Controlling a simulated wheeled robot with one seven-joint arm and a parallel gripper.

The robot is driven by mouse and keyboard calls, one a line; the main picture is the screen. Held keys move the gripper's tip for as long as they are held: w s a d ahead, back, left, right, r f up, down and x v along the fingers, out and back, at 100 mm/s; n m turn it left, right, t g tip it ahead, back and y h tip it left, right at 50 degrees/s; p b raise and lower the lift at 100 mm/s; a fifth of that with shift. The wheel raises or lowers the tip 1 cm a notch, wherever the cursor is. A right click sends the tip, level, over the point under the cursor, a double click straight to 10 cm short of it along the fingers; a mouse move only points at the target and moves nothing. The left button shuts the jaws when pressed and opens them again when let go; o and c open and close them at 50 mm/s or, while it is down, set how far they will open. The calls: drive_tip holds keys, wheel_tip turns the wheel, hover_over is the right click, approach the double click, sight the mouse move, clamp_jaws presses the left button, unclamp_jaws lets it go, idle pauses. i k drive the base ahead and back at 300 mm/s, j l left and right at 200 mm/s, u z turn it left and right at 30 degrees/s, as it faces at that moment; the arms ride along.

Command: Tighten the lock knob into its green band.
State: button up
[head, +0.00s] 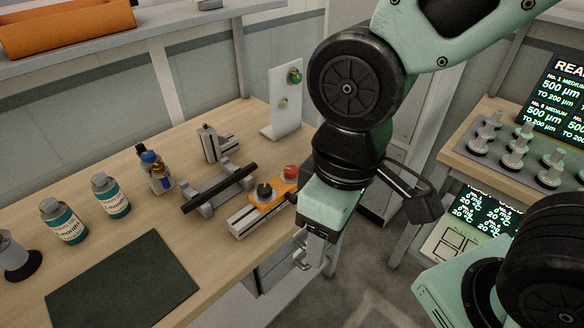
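A black knob (264,191) and a red knob (291,172) sit on an orange plate (272,197) above a silver rail block at the bench's right edge. I cannot tell which one is the lock knob, and no green band is readable there. A white upright panel (286,102) behind carries a green knob (295,75) and a smaller pale knob (283,102). My gripper (310,252) points down just right of the rail block, by the bench edge, apart from both knobs. Its fingers are small and partly hidden, so their opening is unclear.
A black bar (220,188) rests on grey supports left of the plate. Bottles (111,195) and a dark mat (122,283) lie farther left. A second bench (480,165) at right holds a tray of several suction cups (515,148). Floor shows between the benches.

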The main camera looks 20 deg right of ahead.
sight(291, 172)
drive_tip(key=i+l+u, duration=0.2)
drive_tip(key=u, duration=0.2)
drive_tip(key=i+l+u, duration=0.1)
drive_tip(key=l+u, duration=0.3)
drive_tip(key=j, duration=0.1)
